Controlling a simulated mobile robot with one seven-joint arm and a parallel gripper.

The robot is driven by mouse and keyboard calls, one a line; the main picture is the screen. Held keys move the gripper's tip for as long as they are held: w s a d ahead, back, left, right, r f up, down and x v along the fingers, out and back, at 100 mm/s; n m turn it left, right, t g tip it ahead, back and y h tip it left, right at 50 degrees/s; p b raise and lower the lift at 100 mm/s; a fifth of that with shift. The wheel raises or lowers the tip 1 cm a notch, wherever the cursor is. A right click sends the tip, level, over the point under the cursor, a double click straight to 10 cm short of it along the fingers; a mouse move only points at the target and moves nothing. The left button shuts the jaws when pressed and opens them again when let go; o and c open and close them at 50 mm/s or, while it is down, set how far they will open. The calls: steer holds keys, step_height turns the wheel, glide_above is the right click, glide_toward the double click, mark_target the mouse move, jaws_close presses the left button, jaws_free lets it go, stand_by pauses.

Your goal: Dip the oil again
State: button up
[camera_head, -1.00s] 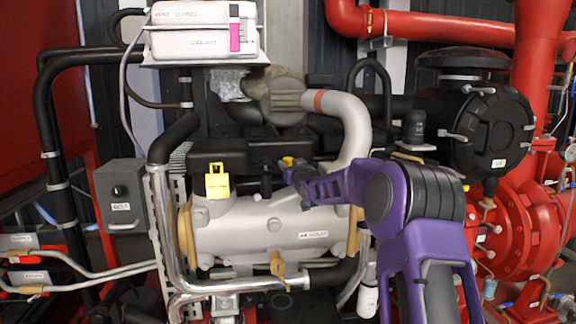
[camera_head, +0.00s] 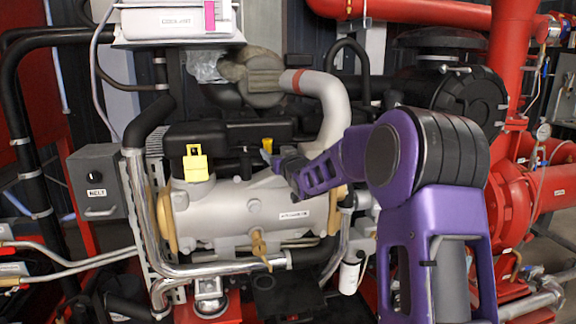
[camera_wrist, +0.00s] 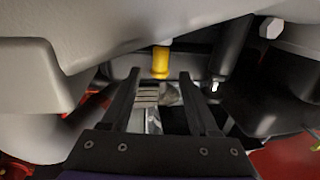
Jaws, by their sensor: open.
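A small yellow piece (camera_head: 267,145), which looks like the dipstick handle, shows at the top of the grey engine (camera_head: 240,212), just beyond my gripper. In the wrist view a yellow cylindrical piece (camera_wrist: 160,62) stands upright ahead, centred between the fingertips; I cannot tell how far it is from them. My gripper (camera_wrist: 160,76) is open with nothing held. In the head view my gripper (camera_head: 284,168) is over the engine's upper right side, its fingers partly hidden by its own body. A larger yellow cap (camera_head: 195,163) sits on the engine's left.
A grey curved pipe (camera_head: 335,108) rises behind my arm. A black round housing (camera_head: 455,105) and red pipework (camera_head: 506,195) stand at right. A grey switch box (camera_head: 96,183) and chrome pipes (camera_head: 137,200) are at left. In the wrist view, dark parts crowd both sides.

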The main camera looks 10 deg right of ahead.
steer(key=s+d, duration=0.1)
steer(key=s, duration=0.9)
steer(key=shift+d, duration=0.3)
steer(key=shift+s, duration=0.1)
